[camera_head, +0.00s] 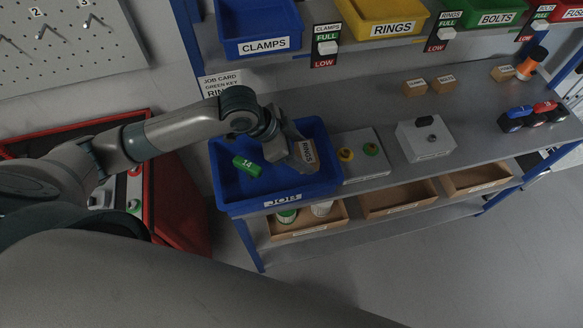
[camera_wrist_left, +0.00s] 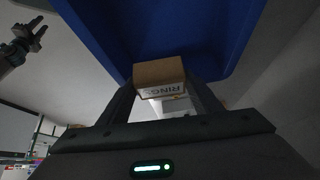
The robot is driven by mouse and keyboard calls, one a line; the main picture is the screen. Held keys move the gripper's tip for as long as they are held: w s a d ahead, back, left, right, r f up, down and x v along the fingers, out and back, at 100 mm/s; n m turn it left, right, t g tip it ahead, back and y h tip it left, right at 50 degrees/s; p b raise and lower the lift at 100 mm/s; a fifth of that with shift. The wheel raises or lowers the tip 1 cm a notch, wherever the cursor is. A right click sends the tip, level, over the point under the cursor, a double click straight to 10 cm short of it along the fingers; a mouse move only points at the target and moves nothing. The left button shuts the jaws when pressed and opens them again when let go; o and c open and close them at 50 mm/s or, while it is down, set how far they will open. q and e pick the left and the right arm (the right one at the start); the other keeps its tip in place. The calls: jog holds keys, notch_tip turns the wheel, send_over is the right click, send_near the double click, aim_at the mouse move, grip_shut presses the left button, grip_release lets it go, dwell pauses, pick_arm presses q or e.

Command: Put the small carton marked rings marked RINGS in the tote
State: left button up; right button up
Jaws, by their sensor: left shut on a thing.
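The small brown carton marked RINGS (camera_head: 309,152) is held in my left gripper (camera_head: 303,160), over the right part of the blue tote marked JOB (camera_head: 232,208). In the left wrist view the carton (camera_wrist_left: 160,73) sits between the two fingers of my left gripper (camera_wrist_left: 162,92), with its RINGS label partly visible. The blue tote (camera_wrist_left: 130,30) fills much of that view beyond the carton. Whether the carton touches the tote floor cannot be told. My right gripper does not show clearly in the head view.
A green block marked 14 (camera_head: 246,163) lies in the tote's left part. A grey box with yellow and green buttons (camera_head: 361,168) stands just right of the tote. Small cartons (camera_head: 443,84) stand farther back on the bench. Blue (camera_head: 258,30) and yellow (camera_head: 382,18) bins sit on the shelf above.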

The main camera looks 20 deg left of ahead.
pick_arm(q)
notch_tip(320, 180, down, 4)
jog(key=shift+s+r+p, duration=0.1)
jog(key=shift+r+p, duration=0.05)
jog(key=shift+p, duration=0.3)
jog(key=shift+f, duration=0.4)
jog(key=shift+f+p, duration=0.55)
jog(key=shift+f, duration=1.3)
jog(key=o, duration=0.9)
jog(key=shift+f, duration=0.1)
